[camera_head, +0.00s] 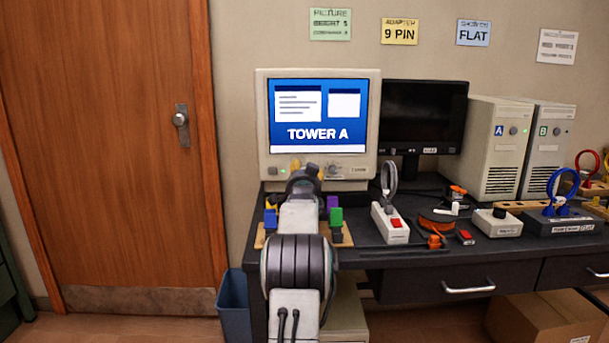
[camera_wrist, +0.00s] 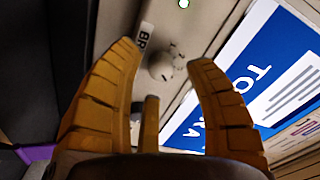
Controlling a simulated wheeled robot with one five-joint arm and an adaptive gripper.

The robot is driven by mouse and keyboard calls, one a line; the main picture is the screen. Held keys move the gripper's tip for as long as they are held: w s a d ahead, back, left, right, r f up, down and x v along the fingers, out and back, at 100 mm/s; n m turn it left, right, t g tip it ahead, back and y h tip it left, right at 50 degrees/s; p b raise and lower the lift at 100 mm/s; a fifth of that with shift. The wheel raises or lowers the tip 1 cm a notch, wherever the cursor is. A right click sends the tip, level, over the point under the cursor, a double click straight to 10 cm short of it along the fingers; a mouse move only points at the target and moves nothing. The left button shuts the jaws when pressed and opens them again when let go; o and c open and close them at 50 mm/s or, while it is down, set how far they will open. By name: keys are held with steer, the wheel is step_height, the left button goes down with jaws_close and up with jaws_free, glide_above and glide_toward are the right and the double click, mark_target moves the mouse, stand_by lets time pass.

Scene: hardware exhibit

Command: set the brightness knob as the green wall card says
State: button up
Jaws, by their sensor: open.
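The green wall card (camera_head: 330,24) hangs above the monitor. Its middle line looks like BRIGHT 5, but its small print is blurred. The beige monitor (camera_head: 262,120) is lit and shows TOWER A. In the wrist view, a round grey knob (camera_wrist: 160,66) sits on the bezel beside a label starting BR (camera_wrist: 145,38). My open gripper (camera_wrist: 165,54) has one yellow finger on each side of the knob, with gaps visible. Knob contact and depth are unclear. In the head view my arm hides most of the gripper, and a grey knob (camera_head: 333,171) shows to its right.
Colored blocks (camera_head: 336,216) stand on a wooden board below the monitor. A power strip (camera_head: 390,224) with a red switch, a dark monitor (camera_head: 424,112) and towers A (camera_head: 492,150) and B (camera_head: 548,150) are to the right. A blue bin (camera_head: 232,305) stands by the desk's left side.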

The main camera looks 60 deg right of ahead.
steer(key=shift+w+d, duration=0.3)
steer(key=shift+d, duration=0.25)
steer(key=shift+c, duration=0.2)
jaws_close()
